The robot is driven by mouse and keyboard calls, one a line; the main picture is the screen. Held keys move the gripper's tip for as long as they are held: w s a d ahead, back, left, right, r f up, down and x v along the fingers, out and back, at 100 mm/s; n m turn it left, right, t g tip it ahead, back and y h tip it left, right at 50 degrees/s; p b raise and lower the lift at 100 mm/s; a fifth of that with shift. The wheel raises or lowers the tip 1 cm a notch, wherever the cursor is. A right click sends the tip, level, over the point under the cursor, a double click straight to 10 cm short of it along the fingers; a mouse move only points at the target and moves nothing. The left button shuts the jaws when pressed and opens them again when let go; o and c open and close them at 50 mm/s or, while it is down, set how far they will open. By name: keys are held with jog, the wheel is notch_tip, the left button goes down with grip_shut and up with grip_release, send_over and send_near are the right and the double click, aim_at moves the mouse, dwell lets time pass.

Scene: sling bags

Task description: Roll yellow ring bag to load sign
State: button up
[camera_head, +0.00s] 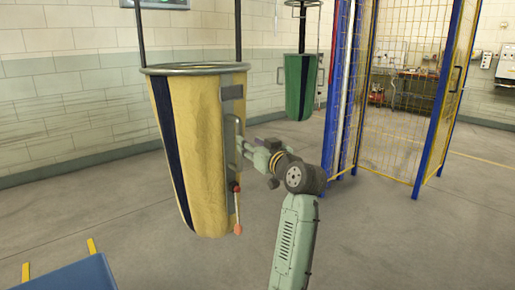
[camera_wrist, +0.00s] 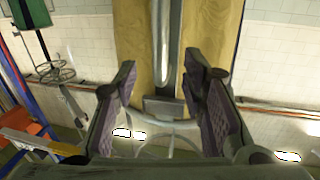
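The yellow ring bag (camera_head: 205,140), with a dark stripe and a metal ring at its top, hangs upright from straps. A vertical metal handle (camera_head: 239,165) runs down its right side. My gripper (camera_head: 243,146) is at this handle. In the wrist view, my gripper (camera_wrist: 162,78) is open, with one finger on each side of the handle (camera_wrist: 164,40); I cannot tell whether either finger touches it. The bag's yellow cloth (camera_wrist: 134,35) lies behind the handle. A panel (camera_head: 155,3) on the back wall is cut off at the top, and I cannot read it as the load sign.
A green bag (camera_head: 299,85) hangs farther back, right of the yellow one. A blue-framed yellow mesh cage (camera_head: 400,90) stands at the right. A blue surface (camera_head: 70,278) lies at the lower left. The grey floor (camera_head: 130,215) around the yellow bag is mostly clear.

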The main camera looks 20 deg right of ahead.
jog(key=shift+s+d, duration=0.2)
jog(key=shift+s, duration=1.7)
